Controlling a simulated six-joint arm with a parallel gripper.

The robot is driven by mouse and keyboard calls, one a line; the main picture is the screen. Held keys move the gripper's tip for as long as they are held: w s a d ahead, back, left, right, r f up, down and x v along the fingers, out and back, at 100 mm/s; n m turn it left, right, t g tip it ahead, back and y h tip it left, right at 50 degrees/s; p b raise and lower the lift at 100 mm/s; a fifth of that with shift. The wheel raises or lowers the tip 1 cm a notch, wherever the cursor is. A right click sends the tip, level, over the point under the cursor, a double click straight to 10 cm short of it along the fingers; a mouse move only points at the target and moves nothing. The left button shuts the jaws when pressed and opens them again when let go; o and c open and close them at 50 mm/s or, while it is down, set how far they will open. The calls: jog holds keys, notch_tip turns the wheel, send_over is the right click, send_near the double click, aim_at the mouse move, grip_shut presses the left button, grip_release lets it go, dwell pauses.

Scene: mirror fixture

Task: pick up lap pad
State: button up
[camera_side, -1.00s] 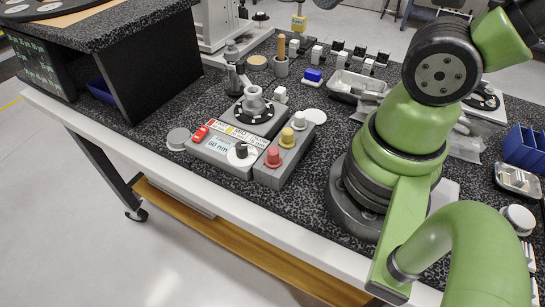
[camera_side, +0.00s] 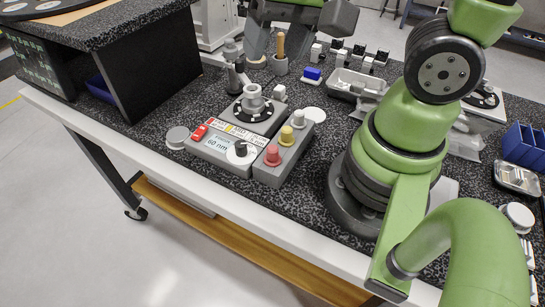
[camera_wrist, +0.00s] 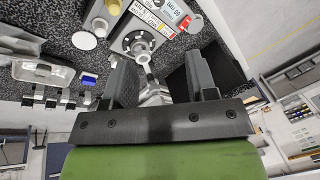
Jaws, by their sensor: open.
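No object is plainly marked as the lap pad.
A metal post (camera_side: 236,80) and a cup with a wooden handle (camera_side: 281,66) stand close to the disc. In front are a round mount (camera_side: 253,105), a control box with knobs (camera_side: 272,165), a white disc (camera_side: 312,115) and a grey disc (camera_side: 177,137). A blue block (camera_side: 312,74) and metal tray (camera_side: 352,84) are rightward.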

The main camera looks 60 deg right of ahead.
aim_at(273, 148)
jog(key=f+g, duration=0.1)
jog(key=f, duration=0.2)
jog(key=f+m+g, duration=0.1)
jog(key=f, duration=0.2)
jog(key=a+f+m+g+h, duration=0.1)
jog(key=f, duration=0.2)
jog(key=shift+w, duration=0.1)
jog(key=shift+f, duration=5.05)
jog(key=shift+c, duration=0.4)
grip_shut()
